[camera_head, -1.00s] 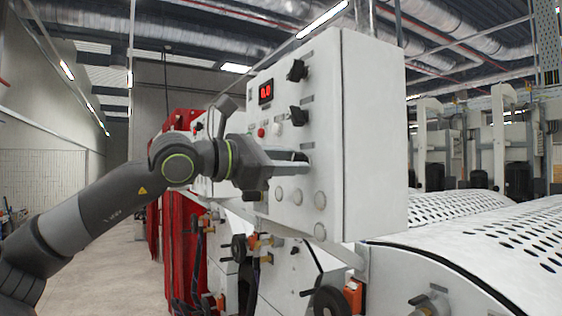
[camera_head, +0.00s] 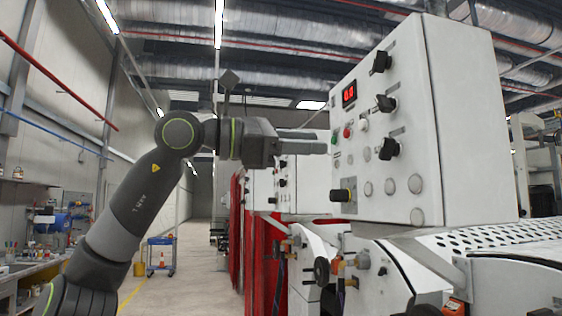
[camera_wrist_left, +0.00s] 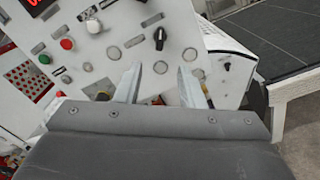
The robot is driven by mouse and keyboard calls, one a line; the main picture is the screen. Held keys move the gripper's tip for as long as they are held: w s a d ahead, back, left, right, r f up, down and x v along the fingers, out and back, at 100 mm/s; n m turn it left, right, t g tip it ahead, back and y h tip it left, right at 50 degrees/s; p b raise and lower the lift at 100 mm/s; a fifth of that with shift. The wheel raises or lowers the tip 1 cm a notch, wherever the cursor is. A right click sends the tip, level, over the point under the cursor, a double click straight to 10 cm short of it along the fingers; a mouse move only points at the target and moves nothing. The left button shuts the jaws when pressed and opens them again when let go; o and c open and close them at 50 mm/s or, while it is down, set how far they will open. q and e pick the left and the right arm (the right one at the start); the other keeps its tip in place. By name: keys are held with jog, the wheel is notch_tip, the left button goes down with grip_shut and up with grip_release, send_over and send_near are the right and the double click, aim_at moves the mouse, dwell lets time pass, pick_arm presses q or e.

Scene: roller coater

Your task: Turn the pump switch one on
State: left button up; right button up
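The white control panel (camera_head: 420,130) is at the right in the head view. Its front carries several black rotary switches, at the top (camera_head: 380,61), in the middle (camera_head: 385,103) and lower down (camera_head: 388,149). A black-and-yellow knob (camera_head: 343,195) sits at the lower left. Labels are too small to read, so I cannot tell which is pump switch one. My left gripper (camera_head: 318,141) is in front of the panel's left side, fingers apart and empty. In the left wrist view a black switch (camera_wrist_left: 159,38) lies beyond and between the fingers (camera_wrist_left: 160,88). My right gripper is out of view.
A red display (camera_head: 349,94), a red button (camera_head: 348,132) and round pale buttons (camera_head: 415,184) share the panel. Hoses and valves (camera_head: 340,265) sit below it. Red curtains (camera_head: 262,250) and a blue cart (camera_head: 161,256) stand farther back. The aisle floor is open.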

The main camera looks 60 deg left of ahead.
pick_arm(q)
jog(key=v, duration=0.4)
jog(key=shift+b, duration=0.4)
